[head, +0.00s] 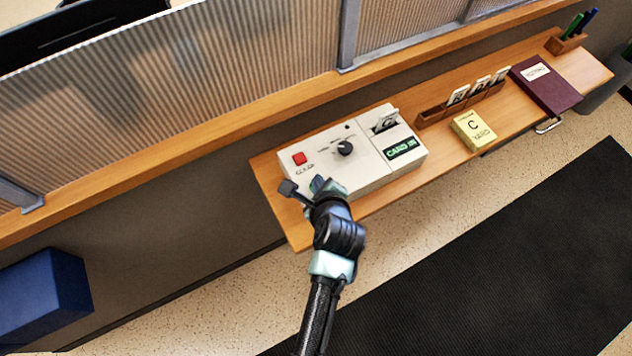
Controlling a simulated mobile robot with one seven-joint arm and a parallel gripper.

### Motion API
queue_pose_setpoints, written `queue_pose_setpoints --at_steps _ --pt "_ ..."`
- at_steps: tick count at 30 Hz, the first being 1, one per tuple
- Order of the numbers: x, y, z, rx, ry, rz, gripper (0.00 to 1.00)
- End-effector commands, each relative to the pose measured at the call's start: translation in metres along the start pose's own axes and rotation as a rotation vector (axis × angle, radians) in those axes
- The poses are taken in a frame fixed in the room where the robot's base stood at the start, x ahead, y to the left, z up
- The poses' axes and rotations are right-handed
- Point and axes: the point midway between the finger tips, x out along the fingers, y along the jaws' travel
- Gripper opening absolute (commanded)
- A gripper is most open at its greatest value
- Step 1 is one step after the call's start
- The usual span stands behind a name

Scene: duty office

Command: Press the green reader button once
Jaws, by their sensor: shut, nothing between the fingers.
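The card reader (365,170) is a cream box on the wooden shelf. It has a red button (300,158) at its upper left, a black rotary knob (344,148), a card slot with a card (385,121) and a green "CARD IN" panel (402,147). My gripper (319,184) is shut and empty, over the reader's front left part below the red button. I cannot make out a green button apart from my gripper's own teal parts; my gripper hides that part of the reader. I cannot tell whether the fingertips touch the reader.
A ribbed partition (200,80) rises behind the shelf (280,210). A blue box (45,297) sits lower left.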

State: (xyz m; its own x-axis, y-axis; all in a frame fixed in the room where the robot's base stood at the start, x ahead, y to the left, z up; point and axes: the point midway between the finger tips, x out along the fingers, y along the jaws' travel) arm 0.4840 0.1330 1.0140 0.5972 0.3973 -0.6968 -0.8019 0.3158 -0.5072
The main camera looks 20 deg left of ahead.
Motion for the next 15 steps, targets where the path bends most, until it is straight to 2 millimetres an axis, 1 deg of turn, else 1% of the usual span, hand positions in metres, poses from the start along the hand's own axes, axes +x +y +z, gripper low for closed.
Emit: queue_pose_setpoints --at_steps 15 --pt "0.0035 0.0024 -0.0025 0.0 0.0 -0.001 0.0"
